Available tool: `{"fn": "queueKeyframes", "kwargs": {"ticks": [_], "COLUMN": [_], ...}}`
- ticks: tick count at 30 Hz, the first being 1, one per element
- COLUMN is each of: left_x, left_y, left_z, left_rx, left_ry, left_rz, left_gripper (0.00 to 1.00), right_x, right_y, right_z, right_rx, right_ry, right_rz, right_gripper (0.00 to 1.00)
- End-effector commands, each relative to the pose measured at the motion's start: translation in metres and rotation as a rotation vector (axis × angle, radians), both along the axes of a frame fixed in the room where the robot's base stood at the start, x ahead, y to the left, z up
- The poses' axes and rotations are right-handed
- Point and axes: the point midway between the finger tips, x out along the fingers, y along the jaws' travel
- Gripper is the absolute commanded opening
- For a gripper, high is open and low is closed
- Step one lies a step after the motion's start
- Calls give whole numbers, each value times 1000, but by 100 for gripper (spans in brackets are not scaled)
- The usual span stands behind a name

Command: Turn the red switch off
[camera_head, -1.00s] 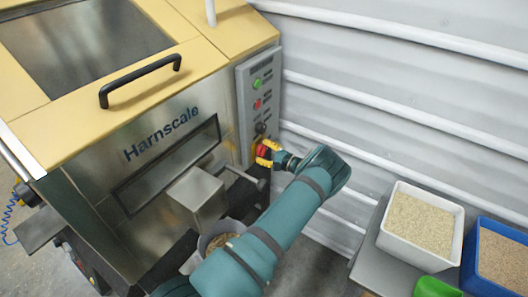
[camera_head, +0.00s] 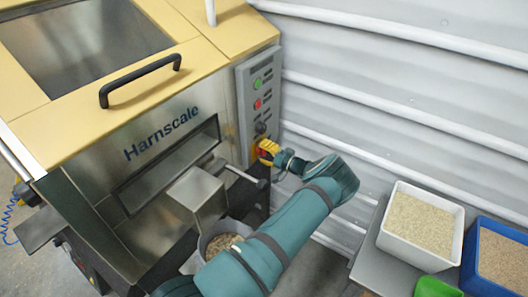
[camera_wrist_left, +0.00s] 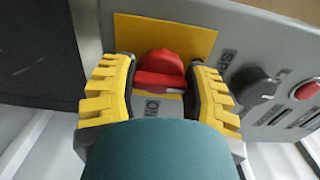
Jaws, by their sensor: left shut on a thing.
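The red switch (camera_wrist_left: 162,76) is a rotary knob on a yellow plate (camera_wrist_left: 205,38), low on the machine's grey control panel (camera_head: 246,112). My left gripper (camera_head: 265,151) reaches it from the right; its yellow fingers hide most of the knob in the head view. In the left wrist view, the fingers of my left gripper (camera_wrist_left: 160,90) stand on either side of the red knob, shut on it. Part of a marking shows below the knob, but I cannot tell the switch position. My right gripper is not in view.
A black knob (camera_wrist_left: 255,85) and a red button (camera_wrist_left: 307,90) sit beside the switch. A metal rod (camera_head: 243,174) juts out below the panel. A bowl of grain (camera_head: 222,245) is under the spout. A white tub (camera_head: 457,238) and a blue tub (camera_head: 466,255) stand at right.

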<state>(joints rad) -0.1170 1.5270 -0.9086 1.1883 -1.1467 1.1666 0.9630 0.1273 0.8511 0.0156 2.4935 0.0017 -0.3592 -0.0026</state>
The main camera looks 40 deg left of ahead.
Motion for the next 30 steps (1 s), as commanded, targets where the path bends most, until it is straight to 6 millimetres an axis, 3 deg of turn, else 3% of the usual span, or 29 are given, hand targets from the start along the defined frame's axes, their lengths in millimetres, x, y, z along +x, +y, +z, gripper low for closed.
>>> {"fn": "queueKeyframes", "kwargs": {"ticks": [14, 15, 17, 30], "left_x": [0, 0, 0, 2], "left_y": [0, 0, 0, -9], "left_z": [-1, 0, 0, 0], "left_rx": [1, 1, 1, 1], "left_ry": [-13, -13, -13, -12], "left_rz": [0, 0, 0, -2], "left_gripper": [14, 63, 83, 83], "right_x": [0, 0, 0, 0], "right_y": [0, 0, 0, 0], "right_z": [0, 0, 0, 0], "right_rx": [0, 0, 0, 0], "right_ry": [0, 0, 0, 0], "right_rz": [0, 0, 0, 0], "right_gripper": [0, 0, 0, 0]}}
